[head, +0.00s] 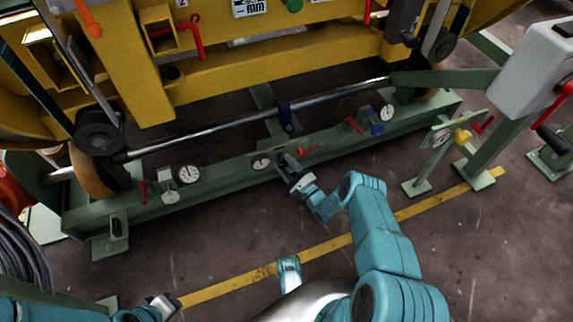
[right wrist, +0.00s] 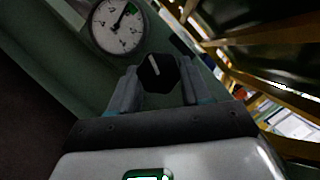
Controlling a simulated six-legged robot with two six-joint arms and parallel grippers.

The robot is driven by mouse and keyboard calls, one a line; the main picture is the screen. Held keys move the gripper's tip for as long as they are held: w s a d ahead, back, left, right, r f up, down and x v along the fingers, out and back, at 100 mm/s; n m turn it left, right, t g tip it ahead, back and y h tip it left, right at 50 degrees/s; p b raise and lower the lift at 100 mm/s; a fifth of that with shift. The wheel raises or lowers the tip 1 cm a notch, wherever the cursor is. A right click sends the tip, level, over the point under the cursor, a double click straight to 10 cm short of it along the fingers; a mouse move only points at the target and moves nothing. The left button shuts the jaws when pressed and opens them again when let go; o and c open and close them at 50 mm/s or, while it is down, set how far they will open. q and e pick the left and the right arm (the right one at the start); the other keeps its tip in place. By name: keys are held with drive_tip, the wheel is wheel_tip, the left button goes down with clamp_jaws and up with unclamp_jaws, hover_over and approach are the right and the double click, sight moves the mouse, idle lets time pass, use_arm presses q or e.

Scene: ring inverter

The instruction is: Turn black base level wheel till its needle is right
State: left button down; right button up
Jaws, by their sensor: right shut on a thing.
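The black base level wheel (right wrist: 158,73) is a small faceted knob with a white mark, seen in the right wrist view. My right gripper (right wrist: 157,88) has a finger on each side of it and is shut on it. Beside it, up and left, is a round white dial (right wrist: 117,28). Its dark needle points up and right, close to a green patch at the rim. In the head view my right gripper (head: 287,163) reaches the green base beam, hiding the wheel; the dial (head: 261,163) shows just left. My left gripper (head: 163,304) is low at the left, away from the beam; its jaws are unclear.
The green beam (head: 222,176) carries other dials, at left (head: 188,174) and right (head: 386,112), and red levers (head: 309,150). A yellow frame (head: 250,70) and a steel shaft (head: 215,130) lie behind it. The floor in front, with a yellow line (head: 235,279), is free.

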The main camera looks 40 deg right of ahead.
drive_tip(key=shift+a+f+m+t+h, duration=0.1)
drive_tip(key=shift+m+t+h, duration=0.15)
drive_tip(key=shift+m+h, duration=1)
drive_tip(key=shift+a+f+m+t+h, duration=0.1)
drive_tip(key=shift+m+t+h, duration=0.15)
drive_tip(key=shift+m, duration=1.9)
drive_tip(key=shift+a+m+t+h, duration=0.15)
drive_tip(key=shift+m+h, duration=0.65)
drive_tip(key=shift+m, duration=0.9)
drive_tip(key=shift+d, duration=0.1)
drive_tip(key=o, duration=0.8)
use_arm(q)
drive_tip(key=shift+s+d+r+p, duration=0.1)
drive_tip(key=shift+s+r+p, duration=0.45)
drive_tip(key=shift+r+p, duration=0.25)
use_arm(e)
drive_tip(key=shift+v, duration=8.15)
